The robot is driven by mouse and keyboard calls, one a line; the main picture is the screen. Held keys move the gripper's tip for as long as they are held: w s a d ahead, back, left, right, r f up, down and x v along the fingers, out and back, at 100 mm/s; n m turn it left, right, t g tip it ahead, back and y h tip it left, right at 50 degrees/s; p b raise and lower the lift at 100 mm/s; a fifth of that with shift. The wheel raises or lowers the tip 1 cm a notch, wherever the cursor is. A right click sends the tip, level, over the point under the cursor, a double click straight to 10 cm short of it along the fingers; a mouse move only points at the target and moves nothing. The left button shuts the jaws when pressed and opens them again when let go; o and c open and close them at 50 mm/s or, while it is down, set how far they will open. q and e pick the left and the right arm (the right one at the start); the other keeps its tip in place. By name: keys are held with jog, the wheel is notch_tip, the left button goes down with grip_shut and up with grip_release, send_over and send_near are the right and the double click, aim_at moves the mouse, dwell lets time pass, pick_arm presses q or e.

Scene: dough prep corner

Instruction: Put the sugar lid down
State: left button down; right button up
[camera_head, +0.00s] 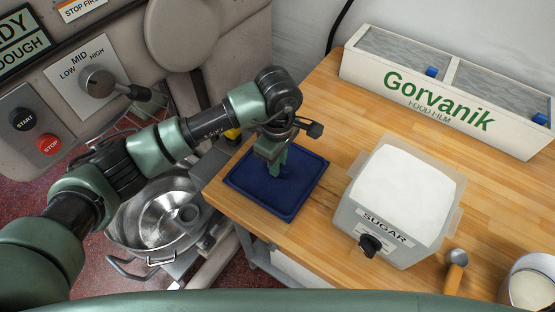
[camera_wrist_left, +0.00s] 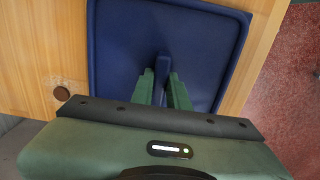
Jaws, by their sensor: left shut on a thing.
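The sugar lid (camera_head: 307,180) is a dark blue, rounded square with a raised rim and a central grip. It lies flat at the left corner of the wooden table, left of the sugar bin; whether it touches the wood, I cannot tell. My left gripper (camera_head: 280,170) points down over its middle, shut on the central grip. In the left wrist view the lid (camera_wrist_left: 212,50) fills the upper middle, with the fingers (camera_wrist_left: 161,90) on either side of the grip. The sugar bin (camera_head: 375,222) stands uncovered, full of white sugar. My right gripper is not in view.
A white Gorvanik food film box (camera_head: 430,105) stands along the back. A wooden-handled scoop (camera_head: 455,275) and a round container (camera_head: 530,285) are at the front right. Left of the table edge are a steel mixing bowl (camera_head: 135,230) and a machine panel (camera_head: 20,125).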

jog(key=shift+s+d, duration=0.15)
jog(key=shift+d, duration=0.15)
pick_arm(q)
jog(key=shift+f, duration=0.15)
jog(key=c, duration=1.4)
grip_release()
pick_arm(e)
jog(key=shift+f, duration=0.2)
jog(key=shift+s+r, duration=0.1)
